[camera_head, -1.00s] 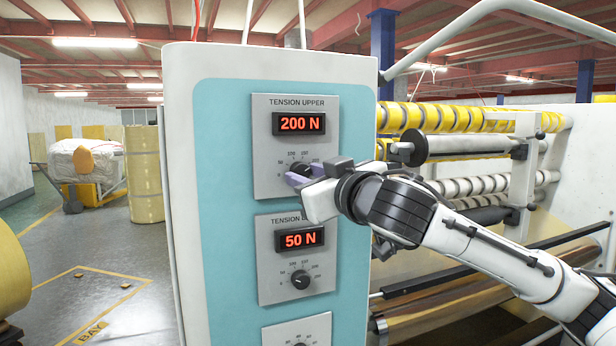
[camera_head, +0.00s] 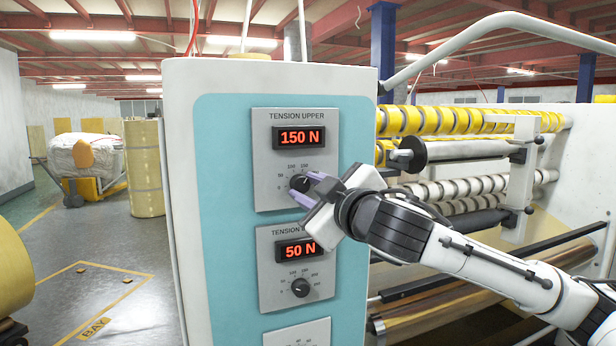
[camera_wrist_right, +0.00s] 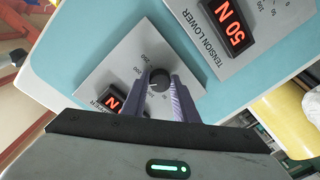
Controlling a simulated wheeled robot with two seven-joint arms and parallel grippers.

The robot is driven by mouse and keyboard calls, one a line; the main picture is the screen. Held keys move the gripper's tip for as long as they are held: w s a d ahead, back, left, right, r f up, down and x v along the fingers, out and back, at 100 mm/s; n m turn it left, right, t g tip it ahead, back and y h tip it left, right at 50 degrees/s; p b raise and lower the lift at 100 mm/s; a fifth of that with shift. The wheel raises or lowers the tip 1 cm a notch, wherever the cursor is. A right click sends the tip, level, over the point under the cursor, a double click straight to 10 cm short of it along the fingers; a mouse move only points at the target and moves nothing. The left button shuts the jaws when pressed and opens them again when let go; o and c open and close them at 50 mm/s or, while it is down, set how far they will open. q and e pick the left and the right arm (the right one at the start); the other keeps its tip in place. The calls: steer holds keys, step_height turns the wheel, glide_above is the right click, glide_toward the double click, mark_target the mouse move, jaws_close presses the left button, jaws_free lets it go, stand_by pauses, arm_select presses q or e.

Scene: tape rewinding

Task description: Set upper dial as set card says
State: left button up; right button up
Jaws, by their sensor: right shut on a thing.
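The upper dial (camera_head: 301,183) is a black knob on a grey plate marked TENSION UPPER (camera_head: 264,195). The red display (camera_head: 299,138) above it reads 150 N. My right gripper (camera_head: 303,186) is shut on the upper dial, with its purple fingers on either side of the knob. In the right wrist view the fingers (camera_wrist_right: 160,92) straddle the black knob (camera_wrist_right: 159,80). The scale right of the knob is partly hidden by my gripper in the head view. No set card is in view. My left gripper is not in view.
Below is the lower tension plate, with its display (camera_head: 299,249) reading 50 N and its own black dial (camera_head: 300,288). A further plate (camera_head: 297,332) is cut off at the bottom. Rollers with yellow tape (camera_head: 455,120) stand to the right of the white and teal cabinet (camera_head: 225,250).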

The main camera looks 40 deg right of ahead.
steer(key=shift+r+n+p, duration=0.2)
steer(key=shift+n+p, duration=0.6)
steer(key=shift+n, duration=0.1)
steer(key=shift+n+p, duration=0.9)
steer(key=shift+r+n+h+p, duration=0.1)
steer(key=shift+n+h+p, duration=0.2)
steer(key=shift+n+p, duration=0.6)
steer(key=n+p, duration=0.3)
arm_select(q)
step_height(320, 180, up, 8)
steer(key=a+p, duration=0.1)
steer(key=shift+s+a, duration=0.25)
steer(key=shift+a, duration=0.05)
arm_select(e)
steer(key=shift+n, duration=0.9)
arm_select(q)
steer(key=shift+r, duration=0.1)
arm_select(e)
steer(key=o, duration=1.1)
steer(key=shift+c, duration=0.2)
steer(key=shift+s+a, duration=0.1)
